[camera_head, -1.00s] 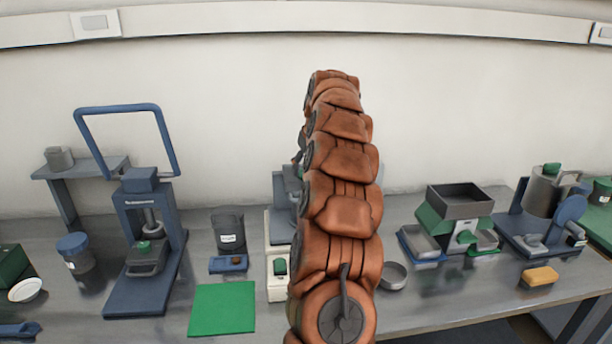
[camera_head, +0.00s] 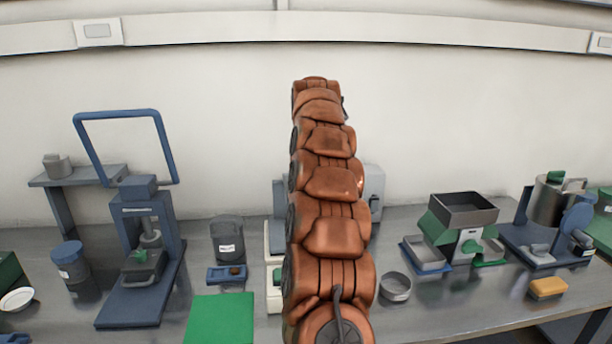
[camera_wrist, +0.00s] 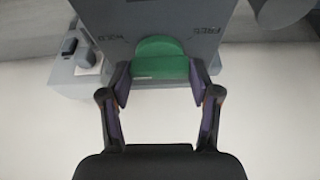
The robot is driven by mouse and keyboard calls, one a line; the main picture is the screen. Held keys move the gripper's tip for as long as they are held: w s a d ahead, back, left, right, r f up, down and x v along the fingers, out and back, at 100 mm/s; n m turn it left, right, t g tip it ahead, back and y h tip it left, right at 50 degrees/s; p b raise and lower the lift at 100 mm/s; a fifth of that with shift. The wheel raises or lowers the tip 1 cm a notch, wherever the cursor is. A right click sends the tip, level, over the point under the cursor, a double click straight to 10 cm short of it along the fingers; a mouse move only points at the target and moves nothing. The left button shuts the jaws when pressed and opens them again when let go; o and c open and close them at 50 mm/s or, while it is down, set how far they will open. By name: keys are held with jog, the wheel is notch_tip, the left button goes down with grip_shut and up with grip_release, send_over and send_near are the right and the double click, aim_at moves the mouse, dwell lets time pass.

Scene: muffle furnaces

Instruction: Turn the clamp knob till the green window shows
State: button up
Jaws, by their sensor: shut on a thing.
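In the wrist view, a green knob (camera_wrist: 160,58) sits on the face of a grey machine (camera_wrist: 115,22), with small dark lettering to either side of it. My gripper (camera_wrist: 160,76) is shut on the knob, one fingertip at each side. I cannot make out a separate green window. In the head view, my arm covers the knob and gripper. Only parts of the machine behind my arm show, such as a grey housing (camera_head: 374,188) at its right.
On the bench are a blue press (camera_head: 140,230), a green mat (camera_head: 220,319), a dark cup (camera_head: 227,240) and a round metal dish (camera_head: 395,287) close to my arm. A grey-green hopper device (camera_head: 464,212) and a yellow sponge (camera_head: 546,288) are at right.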

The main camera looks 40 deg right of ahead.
jog(key=o, duration=1.2)
jog(key=shift+c, duration=0.2)
jog(key=shift+r, duration=0.15)
jog(key=v, duration=0.7)
